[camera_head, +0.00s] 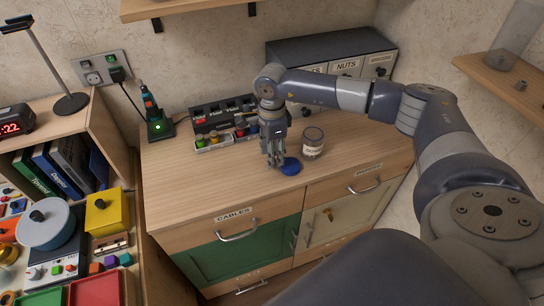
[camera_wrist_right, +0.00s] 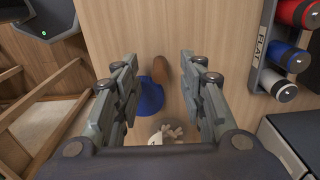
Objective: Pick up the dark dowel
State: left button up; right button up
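My right gripper (camera_head: 276,162) points down over the wooden cabinet top (camera_head: 185,182), just left of a blue round piece (camera_head: 291,168). In the right wrist view the gripper (camera_wrist_right: 160,60) is open, its fingers apart. A brown rounded stick (camera_wrist_right: 160,68), perhaps the dark dowel, shows between the fingers beside the blue piece (camera_wrist_right: 150,99). I cannot tell whether the fingers touch it. In the head view I cannot make out the stick; the gripper may hide it. My left gripper is in neither view.
A labelled glass jar (camera_head: 313,143) stands right of the gripper. The cabinet top's front left is clear.

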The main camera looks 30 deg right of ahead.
jog(key=shift+f, duration=0.55)
jog(key=c, duration=0.8)
jog(key=shift+r, duration=0.1)
